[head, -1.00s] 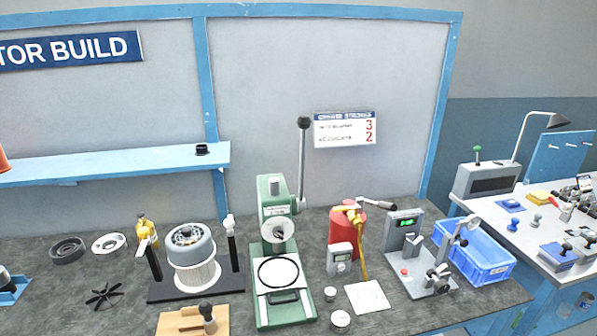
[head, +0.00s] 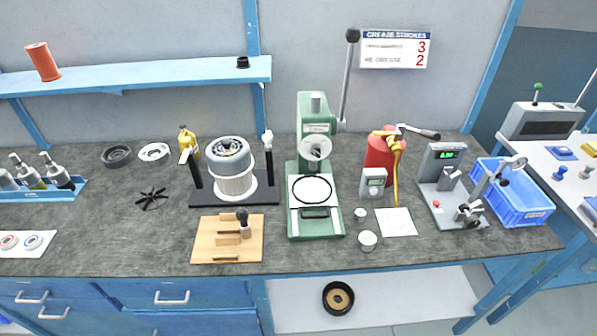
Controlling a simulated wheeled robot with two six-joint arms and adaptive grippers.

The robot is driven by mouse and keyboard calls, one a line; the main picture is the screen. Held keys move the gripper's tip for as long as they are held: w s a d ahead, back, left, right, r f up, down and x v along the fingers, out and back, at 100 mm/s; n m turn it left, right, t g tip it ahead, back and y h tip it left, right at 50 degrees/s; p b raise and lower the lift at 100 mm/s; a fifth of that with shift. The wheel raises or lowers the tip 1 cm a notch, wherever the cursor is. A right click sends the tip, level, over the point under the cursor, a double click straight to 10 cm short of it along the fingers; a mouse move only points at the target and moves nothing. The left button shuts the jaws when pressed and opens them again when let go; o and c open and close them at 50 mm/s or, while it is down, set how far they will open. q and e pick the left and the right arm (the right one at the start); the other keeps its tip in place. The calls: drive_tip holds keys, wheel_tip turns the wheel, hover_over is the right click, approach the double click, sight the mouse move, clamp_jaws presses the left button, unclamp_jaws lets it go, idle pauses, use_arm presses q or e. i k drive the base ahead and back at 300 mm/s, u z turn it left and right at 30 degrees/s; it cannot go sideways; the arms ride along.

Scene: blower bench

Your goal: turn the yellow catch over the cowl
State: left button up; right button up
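A grey round cowl-like cap (head: 229,150) sits on a white ribbed cylinder (head: 236,186), upright on a black base plate (head: 262,197) at the left middle of the bench. A black post stands on each side of it. Neither of my grippers is in view.
A green press (head: 313,205) with a tall lever stands right of the base plate. A wooden block (head: 250,250) with a dark-knobbed tool lies in front. A black finned fan (head: 152,198) lies left. A red canister (head: 381,155) and blue crate (head: 525,207) stand right.

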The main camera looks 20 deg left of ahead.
sight(185, 141)
drive_tip(key=u, duration=1.3)
